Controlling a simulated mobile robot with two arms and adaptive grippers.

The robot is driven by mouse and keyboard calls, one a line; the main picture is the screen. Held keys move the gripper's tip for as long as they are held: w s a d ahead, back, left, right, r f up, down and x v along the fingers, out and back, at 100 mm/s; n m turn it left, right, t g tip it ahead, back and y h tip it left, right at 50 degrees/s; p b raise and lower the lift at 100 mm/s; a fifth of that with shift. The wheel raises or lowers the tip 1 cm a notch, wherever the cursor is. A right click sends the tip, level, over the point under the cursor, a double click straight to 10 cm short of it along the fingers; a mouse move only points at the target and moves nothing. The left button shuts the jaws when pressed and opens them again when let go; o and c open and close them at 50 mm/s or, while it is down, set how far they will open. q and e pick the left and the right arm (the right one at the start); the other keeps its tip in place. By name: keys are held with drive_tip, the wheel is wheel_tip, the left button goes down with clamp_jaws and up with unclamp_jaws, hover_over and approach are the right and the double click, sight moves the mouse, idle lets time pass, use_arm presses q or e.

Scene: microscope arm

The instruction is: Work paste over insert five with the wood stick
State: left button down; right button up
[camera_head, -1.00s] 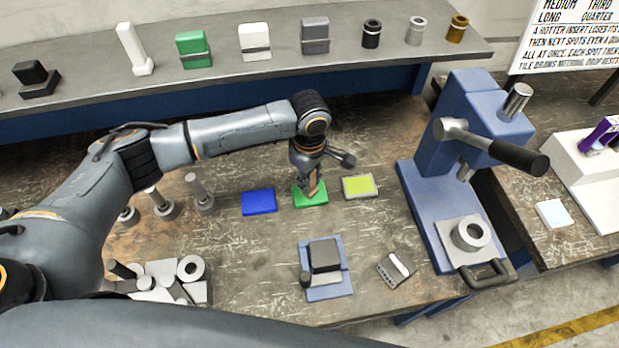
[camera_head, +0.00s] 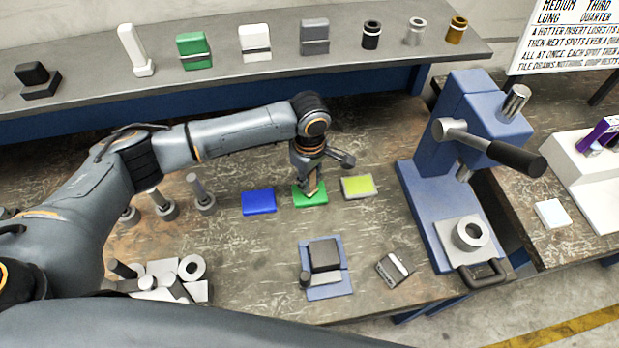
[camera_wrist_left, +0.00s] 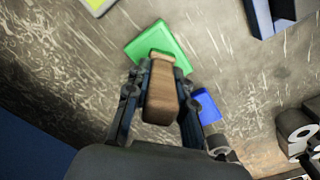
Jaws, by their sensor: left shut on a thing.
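My left gripper (camera_head: 308,183) points down over a green block (camera_head: 320,201) lying on the workbench. It is shut on the brown wood stick (camera_head: 313,188). In the left wrist view the stick (camera_wrist_left: 162,95) sits between the fingers, and its far end overlaps the green block (camera_wrist_left: 142,45). I cannot tell whether the stick touches the block. No paste can be made out, and no insert is marked as number five. My right gripper is not in view.
A blue block (camera_head: 258,202) and a yellow-topped block (camera_head: 358,187) flank the green one. A blue press (camera_head: 425,190) stands to the right. A black block on a blue plate (camera_head: 328,292) lies nearer. Several metal posts (camera_head: 201,195) stand left, beneath my arm. Bare bench lies between.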

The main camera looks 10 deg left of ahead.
use_arm(q)
drive_tip(key=shift+s+f+p, duration=0.15)
drive_tip(key=shift+s+p, duration=0.05)
drive_tip(key=shift+p, duration=0.15)
idle(1.3)
wheel_tip(320, 180, up, 7)
drive_tip(key=p, duration=0.9)
drive_tip(key=shift+w+r, duration=0.15)
drive_tip(key=shift+r, duration=0.05)
drive_tip(key=shift+f, duration=0.1)
idle(0.6)
